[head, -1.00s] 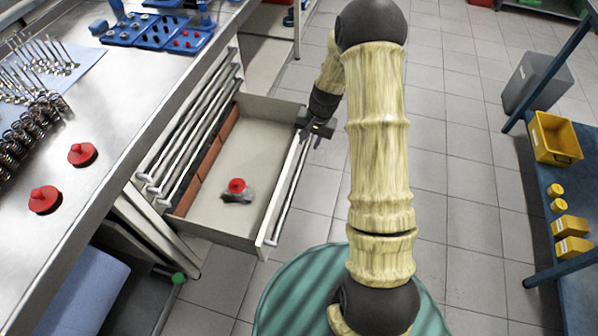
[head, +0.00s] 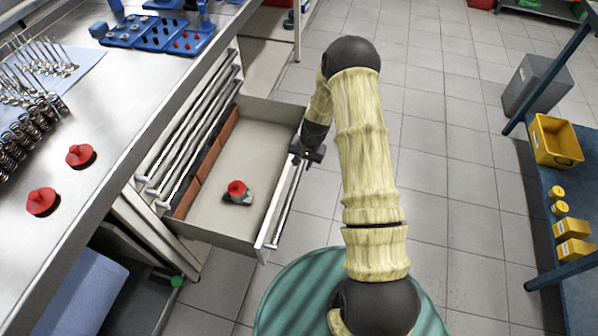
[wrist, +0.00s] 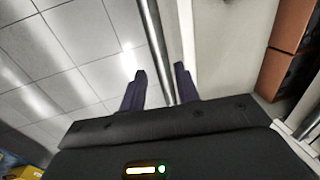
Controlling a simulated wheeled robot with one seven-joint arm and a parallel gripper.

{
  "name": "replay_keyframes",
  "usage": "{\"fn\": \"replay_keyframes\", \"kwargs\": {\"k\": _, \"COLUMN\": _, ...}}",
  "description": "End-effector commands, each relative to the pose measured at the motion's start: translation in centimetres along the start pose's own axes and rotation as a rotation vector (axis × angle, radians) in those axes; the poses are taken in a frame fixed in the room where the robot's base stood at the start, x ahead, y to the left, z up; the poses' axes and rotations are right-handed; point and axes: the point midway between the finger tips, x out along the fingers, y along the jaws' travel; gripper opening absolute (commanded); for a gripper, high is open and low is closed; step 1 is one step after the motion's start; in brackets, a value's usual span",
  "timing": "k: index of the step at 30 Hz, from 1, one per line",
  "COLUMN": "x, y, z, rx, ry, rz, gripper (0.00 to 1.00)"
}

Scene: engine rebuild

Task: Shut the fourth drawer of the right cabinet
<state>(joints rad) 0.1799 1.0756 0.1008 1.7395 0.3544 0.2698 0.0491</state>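The open drawer (head: 228,160) stands pulled out from the cabinet (head: 150,212) under the workbench, below several shut drawers with bar handles. A small grey part with a red top (head: 237,188) lies inside it. The drawer's front panel and bar handle (head: 288,205) face right; they also show in the wrist view, with the handle (wrist: 155,42) running away between my fingertips. My gripper (wrist: 160,76) is open, its two dark fingers apart, at the far part of the drawer front. I cannot tell whether the fingers touch the handle or panel.
The steel workbench (head: 125,120) on the left holds red knobs, springs, valves and blue trays. A blue bench (head: 570,195) with yellow bins stands at the right, near a grey bin (head: 537,84).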

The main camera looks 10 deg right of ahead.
Motion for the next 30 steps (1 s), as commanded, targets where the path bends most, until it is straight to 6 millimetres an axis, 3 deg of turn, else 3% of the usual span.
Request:
{"fn": "replay_keyframes", "kwargs": {"k": 3, "x": 2.3, "y": 0.0, "z": 0.1, "rx": 0.001, "ry": -0.003, "rz": 0.000, "gripper": 0.32}}
{"fn": "replay_keyframes", "kwargs": {"k": 9, "x": 5.0, "y": 0.0, "z": 0.0, "rx": 0.001, "ry": -0.001, "rz": 0.000, "gripper": 0.32}}
{"fn": "replay_keyframes", "kwargs": {"k": 20, "x": 5.8, "y": 0.0, "z": 0.0, "rx": 0.000, "ry": 0.000, "rz": 0.000, "gripper": 0.32}}
{"fn": "replay_keyframes", "kwargs": {"k": 21, "x": 5.8, "y": 0.0, "z": 0.0, "rx": 0.000, "ry": 0.000, "rz": 0.000, "gripper": 0.30}}
{"fn": "replay_keyframes", "kwargs": {"k": 26, "x": 5.8, "y": 0.0, "z": 0.0, "rx": 0.000, "ry": 0.000, "rz": 0.000, "gripper": 0.00}}
{"fn": "replay_keyframes", "kwargs": {"k": 30, "x": 5.8, "y": 0.0, "z": 0.0, "rx": 0.000, "ry": 0.000, "rz": 0.000, "gripper": 0.00}}
